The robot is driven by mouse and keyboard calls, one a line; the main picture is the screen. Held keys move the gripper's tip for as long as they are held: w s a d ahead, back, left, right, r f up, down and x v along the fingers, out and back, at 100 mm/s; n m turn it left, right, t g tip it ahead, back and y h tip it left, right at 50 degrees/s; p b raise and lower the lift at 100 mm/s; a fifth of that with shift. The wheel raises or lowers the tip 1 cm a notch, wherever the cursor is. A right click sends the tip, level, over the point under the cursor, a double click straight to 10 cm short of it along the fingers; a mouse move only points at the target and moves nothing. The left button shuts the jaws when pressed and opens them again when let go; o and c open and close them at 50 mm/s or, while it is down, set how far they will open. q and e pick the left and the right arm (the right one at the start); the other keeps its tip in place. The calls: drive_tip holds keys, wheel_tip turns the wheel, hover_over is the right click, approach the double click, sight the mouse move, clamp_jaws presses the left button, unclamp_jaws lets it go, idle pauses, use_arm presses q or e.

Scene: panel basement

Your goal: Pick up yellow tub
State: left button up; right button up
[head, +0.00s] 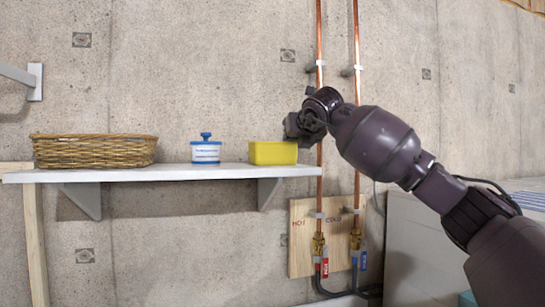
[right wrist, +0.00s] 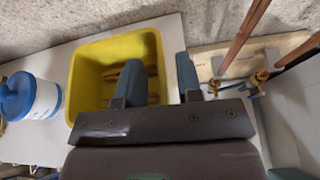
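The yellow tub (head: 272,153) stands upright at the right end of the white wall shelf. In the right wrist view the tub (right wrist: 89,54) is seen from above, with some brownish things inside that I cannot make out. My right gripper (head: 297,128) is at the tub's right end in the head view. In the right wrist view its two fingers (right wrist: 160,80) are apart, one over the tub's inside and one outside its right wall, with the wall between them. I see no firm contact. My left gripper is in neither view.
A white jar with a blue lid (head: 206,150) stands left of the tub, and a wicker basket (head: 95,150) farther left on the shelf (head: 180,173). Copper pipes (head: 319,50) run up the concrete wall just right of the shelf.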

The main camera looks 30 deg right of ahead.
drive_tip(key=shift+w+d+f, duration=0.1)
drive_tip(key=shift+w+f, duration=0.05)
drive_tip(key=shift+w, duration=0.2)
clamp_jaws()
